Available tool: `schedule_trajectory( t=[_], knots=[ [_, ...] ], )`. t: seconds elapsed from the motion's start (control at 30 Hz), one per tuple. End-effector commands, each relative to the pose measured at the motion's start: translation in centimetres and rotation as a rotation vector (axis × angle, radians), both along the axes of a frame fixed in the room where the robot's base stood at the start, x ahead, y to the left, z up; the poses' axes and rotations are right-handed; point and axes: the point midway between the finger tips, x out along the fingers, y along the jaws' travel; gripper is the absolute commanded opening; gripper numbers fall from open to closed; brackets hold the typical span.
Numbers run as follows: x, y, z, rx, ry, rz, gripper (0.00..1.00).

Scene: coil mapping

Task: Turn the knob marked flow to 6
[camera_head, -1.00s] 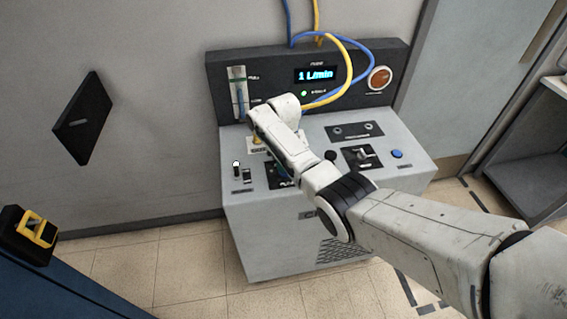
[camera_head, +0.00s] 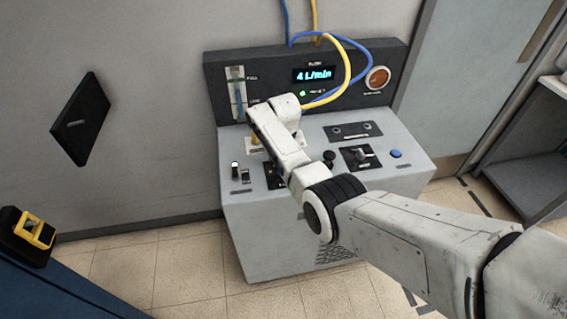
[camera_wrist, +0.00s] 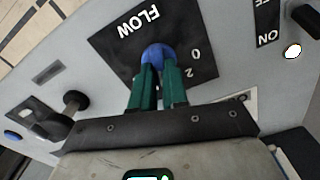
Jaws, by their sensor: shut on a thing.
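The flow knob (camera_wrist: 158,55) is blue and sits on a black plate marked FLOW (camera_wrist: 112,42) in the wrist view, where the numbers 0 and 2 show. My gripper (camera_wrist: 158,72) has its green fingers closed on the two sides of the knob. The gripper's base hides the rest of the scale. In the head view my arm hides the knob, and only part of its dark plate (camera_head: 273,178) shows. The display (camera_head: 314,75) on the machine's back panel reads 4 L/min.
On the same console (camera_head: 265,235) are a black ball-topped lever (camera_head: 329,157), a switch on a black plate (camera_head: 362,156), a blue button (camera_head: 396,153) and a small toggle (camera_head: 235,168).

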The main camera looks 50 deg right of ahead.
Motion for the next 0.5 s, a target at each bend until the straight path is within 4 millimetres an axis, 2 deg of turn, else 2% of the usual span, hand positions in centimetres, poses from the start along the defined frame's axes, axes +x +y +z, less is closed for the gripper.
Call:
schedule_trajectory(
  t=[0.2, 0.5],
  knots=[
    [0.02, 0.0, 0.06, 0.0, -0.001, -0.159, 0.0],
    [-0.06, -0.06, 0.07, 0.0, -0.001, -0.292, 0.0]
  ],
)
